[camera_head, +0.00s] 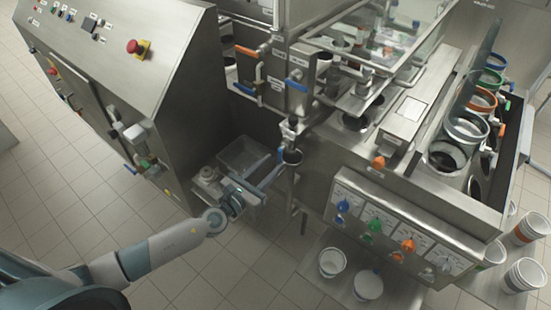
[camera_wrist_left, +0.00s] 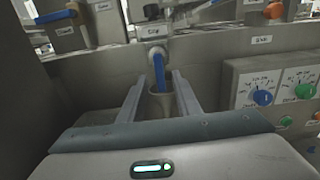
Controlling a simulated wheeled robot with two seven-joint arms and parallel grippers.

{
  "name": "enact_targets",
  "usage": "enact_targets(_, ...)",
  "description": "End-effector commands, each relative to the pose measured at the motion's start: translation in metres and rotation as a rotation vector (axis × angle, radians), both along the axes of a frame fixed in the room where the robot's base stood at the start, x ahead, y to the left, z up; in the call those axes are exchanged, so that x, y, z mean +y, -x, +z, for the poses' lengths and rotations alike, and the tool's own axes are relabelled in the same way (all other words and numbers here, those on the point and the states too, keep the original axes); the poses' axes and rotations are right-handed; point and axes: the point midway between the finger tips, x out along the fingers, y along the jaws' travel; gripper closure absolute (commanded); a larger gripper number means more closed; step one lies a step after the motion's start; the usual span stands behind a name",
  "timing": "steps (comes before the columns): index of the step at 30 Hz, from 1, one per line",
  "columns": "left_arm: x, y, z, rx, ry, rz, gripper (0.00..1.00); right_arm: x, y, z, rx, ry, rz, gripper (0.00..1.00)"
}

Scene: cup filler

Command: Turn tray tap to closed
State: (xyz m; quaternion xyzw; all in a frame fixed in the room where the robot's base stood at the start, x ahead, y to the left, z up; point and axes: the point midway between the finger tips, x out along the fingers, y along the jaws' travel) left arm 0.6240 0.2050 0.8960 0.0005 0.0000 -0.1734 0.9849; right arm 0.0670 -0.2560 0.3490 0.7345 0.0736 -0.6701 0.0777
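The tray tap is a metal valve (camera_wrist_left: 155,53) under a label that seems to read "tray", with a blue lever (camera_wrist_left: 159,72) hanging down from it. In the head view its pipe and valve (camera_head: 290,128) stand at the front corner of the machine, above a small metal cup (camera_head: 292,156). My left gripper (camera_head: 272,168) reaches in from the left and is open. In the left wrist view its two fingers (camera_wrist_left: 159,82) lie on either side of the lever's line, with gaps on both sides. Whether the lever is between the tips or just beyond them is unclear. My right gripper is out of view.
A panel with coloured knobs (camera_head: 375,225) is to the right. Other blue-handled taps (camera_head: 297,85) are above. White buckets (camera_head: 332,262) stand below right. A control cabinet (camera_head: 140,60) stands at left.

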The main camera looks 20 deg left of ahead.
Motion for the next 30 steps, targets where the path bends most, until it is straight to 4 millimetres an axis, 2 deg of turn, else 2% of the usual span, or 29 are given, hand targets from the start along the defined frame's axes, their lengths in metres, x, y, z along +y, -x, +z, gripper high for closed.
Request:
enact_targets(6,-0.007,-0.019,0.0,0.0,0.001,0.001,0.7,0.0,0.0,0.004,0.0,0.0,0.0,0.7)
enact_targets(17,-0.008,-0.023,0.0,0.0,0.001,0.0,0.7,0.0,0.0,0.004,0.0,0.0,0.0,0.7)
enact_targets(18,-0.008,-0.023,0.0,0.0,0.001,0.0,0.72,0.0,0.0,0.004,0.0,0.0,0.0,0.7)
enact_targets(21,-0.008,-0.023,0.0,0.0,0.001,0.0,0.96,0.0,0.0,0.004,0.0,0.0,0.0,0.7)
enact_targets(22,-0.008,-0.023,0.0,0.0,0.001,0.0,1.0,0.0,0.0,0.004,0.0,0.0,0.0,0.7)
enact_targets(30,-0.008,-0.022,-0.001,0.002,0.007,0.0,1.0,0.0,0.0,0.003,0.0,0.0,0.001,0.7)
